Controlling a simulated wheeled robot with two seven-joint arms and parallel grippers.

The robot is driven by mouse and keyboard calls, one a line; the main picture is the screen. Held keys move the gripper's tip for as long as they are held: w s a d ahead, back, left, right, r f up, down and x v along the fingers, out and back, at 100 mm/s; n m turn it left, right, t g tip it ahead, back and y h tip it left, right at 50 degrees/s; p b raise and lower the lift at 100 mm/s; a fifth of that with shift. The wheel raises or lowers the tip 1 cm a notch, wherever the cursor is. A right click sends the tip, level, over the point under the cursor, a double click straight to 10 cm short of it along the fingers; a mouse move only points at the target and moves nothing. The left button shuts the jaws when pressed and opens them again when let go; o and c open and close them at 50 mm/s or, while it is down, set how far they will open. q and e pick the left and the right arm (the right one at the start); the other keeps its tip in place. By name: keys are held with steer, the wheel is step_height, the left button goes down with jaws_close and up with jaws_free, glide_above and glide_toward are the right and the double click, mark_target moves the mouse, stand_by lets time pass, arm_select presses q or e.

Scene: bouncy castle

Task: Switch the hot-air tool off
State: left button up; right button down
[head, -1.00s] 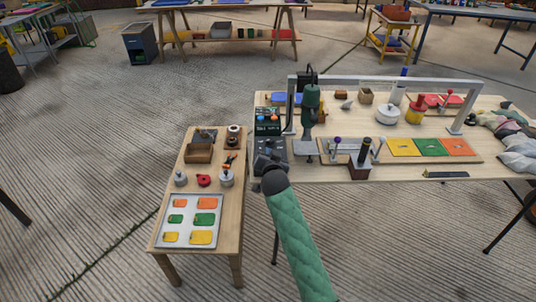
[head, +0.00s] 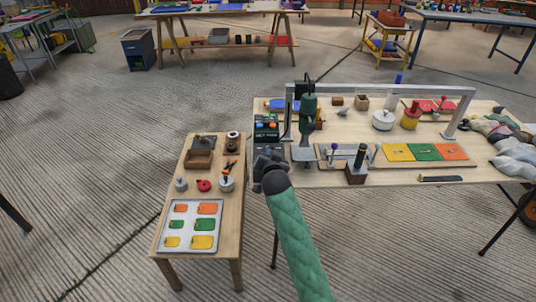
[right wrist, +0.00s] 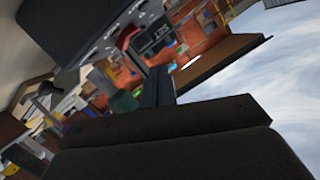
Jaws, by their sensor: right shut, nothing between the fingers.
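The green hot-air tool (head: 308,108) stands upright in its dark stand at the left part of the large table. A dark control box (head: 266,127) with an orange and a blue knob stands left of it. My right gripper (head: 268,158) is shut and empty at the table's front left corner, just in front of the box; whether it touches anything cannot be told. In the right wrist view its closed fingers (right wrist: 157,88) point toward a small dark panel (right wrist: 155,38) with lettering. The tool's switch cannot be made out. My left gripper is out of view.
A grey metal frame (head: 380,89) spans the large table. A board with coloured squares (head: 427,152) and a dark block holding a black-handled tool (head: 356,174) lie right of the gripper. A small side table (head: 234,210) with a tray (head: 164,238) stands left.

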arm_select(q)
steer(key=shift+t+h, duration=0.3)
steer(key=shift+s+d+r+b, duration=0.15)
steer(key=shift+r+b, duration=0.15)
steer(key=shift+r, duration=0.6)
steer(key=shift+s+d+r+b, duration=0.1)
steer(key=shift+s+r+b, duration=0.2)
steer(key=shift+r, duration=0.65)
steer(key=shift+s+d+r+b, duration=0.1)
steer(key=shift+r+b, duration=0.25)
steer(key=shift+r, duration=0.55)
arm_select(e)
steer(key=a+v, duration=0.1)
steer(key=v, duration=0.8)
steer(key=shift+d, duration=0.25)
steer(key=shift+r, duration=0.1)
